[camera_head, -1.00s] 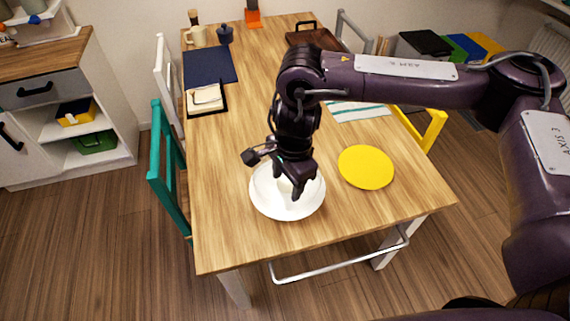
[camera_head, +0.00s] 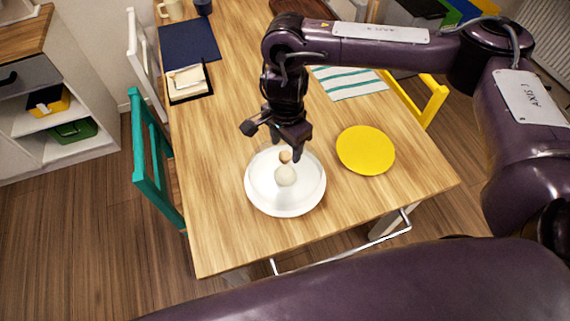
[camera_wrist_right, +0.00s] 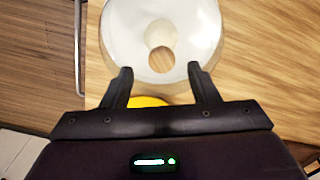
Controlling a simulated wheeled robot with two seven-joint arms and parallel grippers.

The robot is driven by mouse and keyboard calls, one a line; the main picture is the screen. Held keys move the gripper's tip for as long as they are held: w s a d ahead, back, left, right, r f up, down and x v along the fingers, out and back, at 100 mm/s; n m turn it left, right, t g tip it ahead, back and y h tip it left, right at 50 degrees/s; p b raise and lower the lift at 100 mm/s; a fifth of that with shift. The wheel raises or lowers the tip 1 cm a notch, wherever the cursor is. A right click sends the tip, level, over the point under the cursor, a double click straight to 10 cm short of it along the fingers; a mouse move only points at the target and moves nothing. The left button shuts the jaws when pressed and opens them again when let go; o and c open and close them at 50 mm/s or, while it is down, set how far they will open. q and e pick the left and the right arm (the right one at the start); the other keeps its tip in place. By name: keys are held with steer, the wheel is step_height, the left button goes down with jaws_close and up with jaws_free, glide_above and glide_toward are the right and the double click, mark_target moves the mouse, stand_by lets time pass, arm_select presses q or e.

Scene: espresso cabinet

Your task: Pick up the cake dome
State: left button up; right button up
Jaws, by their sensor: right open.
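The cake dome (camera_head: 262,182) appears as a pale, rounded, whitish cover on a white round base near the front of the wooden table. A small tan knob (camera_head: 285,157) shows at its top, with a cream ball-like shape just below it in the picture. My right gripper (camera_head: 287,146) is above the dome, at the knob's far side in the head view. In the right wrist view the open, empty fingers (camera_wrist_right: 160,78) point toward the dome (camera_wrist_right: 122,35), with its round tan centre between and beyond them. My left gripper is not in view.
A yellow round mat (camera_head: 365,150) lies right of the dome. A striped cloth (camera_head: 350,82), a dark blue mat (camera_head: 189,45) and a dark tray with napkins (camera_head: 190,82) lie farther back. A teal chair (camera_head: 152,160) and a yellow chair (camera_head: 432,100) flank the table (camera_head: 225,235).

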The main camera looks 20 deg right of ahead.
mark_target(285, 155)
step_height(285, 155, down, 3)
steer(key=shift+w+a, duration=0.1)
steer(key=shift+f, duration=0.1)
steer(key=shift+c, duration=1.6)
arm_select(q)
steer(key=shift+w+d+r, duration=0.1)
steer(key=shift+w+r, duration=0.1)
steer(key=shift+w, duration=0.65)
arm_select(e)
jaws_close()
